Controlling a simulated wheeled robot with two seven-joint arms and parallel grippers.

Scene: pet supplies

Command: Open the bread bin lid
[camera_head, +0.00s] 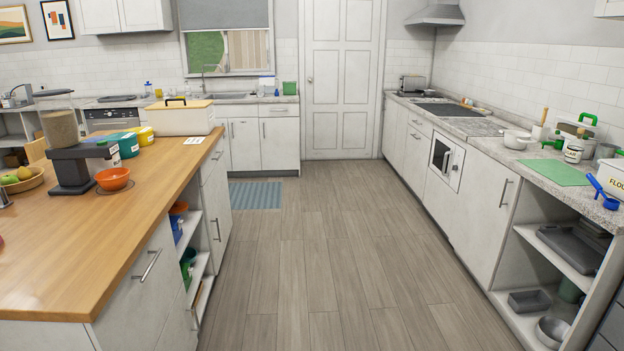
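A white box with a light wooden lid (178,103), which looks like the bread bin (182,122), stands on the far end of the wooden-topped island at the left. A dark handle sits on top of the lid. The lid lies flat on the box and looks closed. Neither of my grippers is in view.
The wooden island top (60,240) holds a food dispenser (62,125), an orange bowl (113,179), a fruit basket (22,180) and several tins near the bin. A wide grey floor aisle (320,260) is clear between island and right counter (470,130).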

